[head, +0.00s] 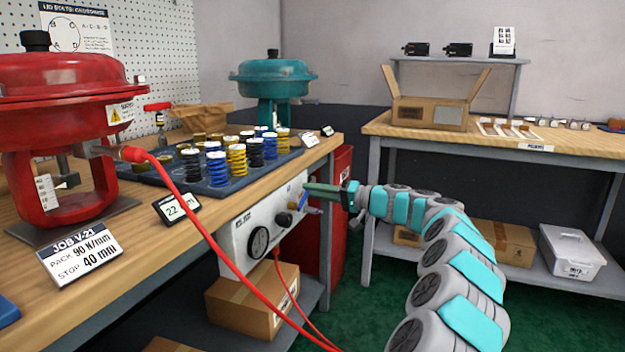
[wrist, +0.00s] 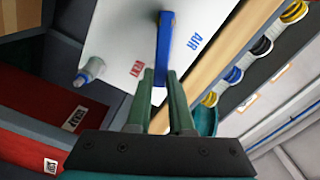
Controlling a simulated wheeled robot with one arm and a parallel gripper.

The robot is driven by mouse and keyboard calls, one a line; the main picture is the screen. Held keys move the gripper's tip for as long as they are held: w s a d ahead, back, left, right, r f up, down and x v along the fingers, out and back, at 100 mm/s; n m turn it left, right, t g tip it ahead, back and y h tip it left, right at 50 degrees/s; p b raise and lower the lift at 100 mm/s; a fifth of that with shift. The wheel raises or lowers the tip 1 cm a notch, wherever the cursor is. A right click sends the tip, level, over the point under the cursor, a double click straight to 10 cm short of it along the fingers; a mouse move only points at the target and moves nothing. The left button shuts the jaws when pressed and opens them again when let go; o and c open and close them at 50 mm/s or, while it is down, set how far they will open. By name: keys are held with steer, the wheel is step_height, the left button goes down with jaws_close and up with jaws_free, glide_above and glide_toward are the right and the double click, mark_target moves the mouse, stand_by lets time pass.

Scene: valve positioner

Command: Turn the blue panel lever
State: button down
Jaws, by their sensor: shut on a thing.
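The blue panel lever (wrist: 165,45) shows in the wrist view on the white panel (wrist: 125,40), running roughly up and down the picture. A blue "AIR" label is to its right and a red "VENT" label to its lower left. My gripper (wrist: 161,78) has its green fingers closed around the lever's near end. In the head view, my gripper (head: 308,188) reaches from the right to the panel (head: 240,235) under the bench. The lever (head: 303,199) shows there only as a small blue piece by the fingertips, partly hidden.
A black gauge (head: 259,242) and a black knob (head: 284,219) sit on the panel. A red hose (head: 190,205) runs from the red actuator (head: 60,90) across the bench front. A red cabinet (head: 340,215) stands behind my gripper. Green floor is free between the benches.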

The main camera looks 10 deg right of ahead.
steer(key=m+p, duration=0.1)
steer(key=f+m, duration=0.1)
steer(key=shift+w+d+m+p, duration=0.15)
steer(key=shift+w+m+p, duration=0.05)
steer(key=shift+m+p, duration=0.15)
steer(key=shift+f+m+p, duration=0.7)
steer(key=shift+f+m, duration=0.15)
steer(key=shift+m, duration=0.5)
steer(key=shift+f, duration=0.1)
steer(key=c, duration=0.8)
jaws_free()
steer(key=shift+d, duration=0.1)
steer(key=v, duration=0.7)
steer(key=shift+s+d, duration=0.2)
steer(key=shift+d, duration=0.05)
